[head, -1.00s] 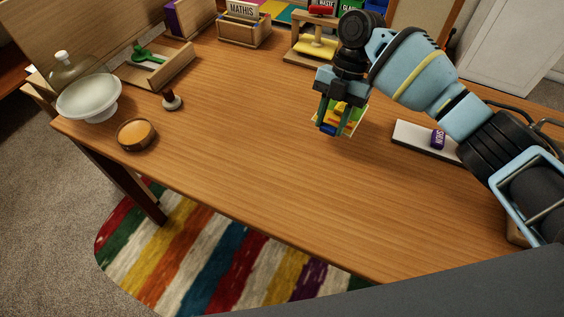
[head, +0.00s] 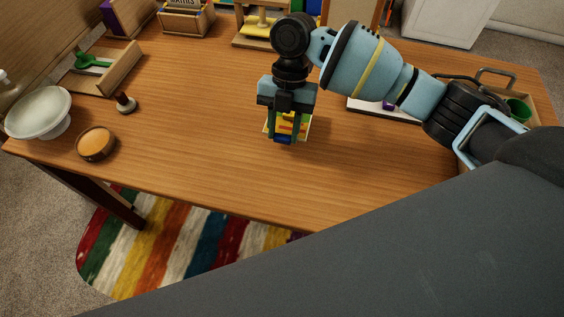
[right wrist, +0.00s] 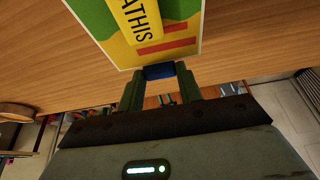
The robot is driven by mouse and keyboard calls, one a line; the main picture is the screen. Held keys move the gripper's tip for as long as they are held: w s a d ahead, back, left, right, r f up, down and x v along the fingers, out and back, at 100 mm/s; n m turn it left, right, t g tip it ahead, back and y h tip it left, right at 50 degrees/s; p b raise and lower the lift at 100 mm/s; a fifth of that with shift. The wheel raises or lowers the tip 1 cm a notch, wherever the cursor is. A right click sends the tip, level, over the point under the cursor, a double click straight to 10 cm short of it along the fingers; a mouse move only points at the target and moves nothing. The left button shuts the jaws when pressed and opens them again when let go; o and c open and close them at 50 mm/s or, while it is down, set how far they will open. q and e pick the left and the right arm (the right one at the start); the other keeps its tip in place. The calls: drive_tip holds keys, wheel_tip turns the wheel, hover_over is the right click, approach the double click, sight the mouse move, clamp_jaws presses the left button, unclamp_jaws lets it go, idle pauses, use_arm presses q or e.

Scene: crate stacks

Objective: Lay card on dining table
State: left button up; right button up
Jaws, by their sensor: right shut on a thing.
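The card (head: 300,127) is yellow, green and red, and my right gripper (head: 284,139) holds it above the wooden dining table (head: 200,120). In the right wrist view the card (right wrist: 165,57) bears a yellow strip with letters reading "ATHIS". The fingers of my right gripper (right wrist: 160,76) are shut at its near edge, with a small blue piece between the fingertips. In the head view the gripper hides part of the card. I cannot tell exactly how high the card is above the table. My left gripper is not in view.
A white bowl (head: 39,114), a round orange-topped dish (head: 96,143) and a dark stamp-like piece (head: 125,103) stand at the left. A wooden tray with a green item (head: 90,61) and a "MATHIS" box (head: 187,21) lie behind. The front middle of the table is clear.

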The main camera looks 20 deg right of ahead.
drive_tip(key=p, duration=0.1)
approach(280, 182)
drive_tip(key=shift+x, duration=1.05)
drive_tip(key=shift+s+a, duration=0.2)
drive_tip(key=shift+s+a+f, duration=0.15)
drive_tip(key=shift+s+f, duration=0.05)
drive_tip(key=shift+s, duration=0.25)
wheel_tip(280, 182, down, 3)
drive_tip(key=shift+f, duration=0.1)
drive_tip(key=o, duration=1)
drive_tip(key=shift+f, duration=0.1)
drive_tip(key=shift+c, duration=0.2)
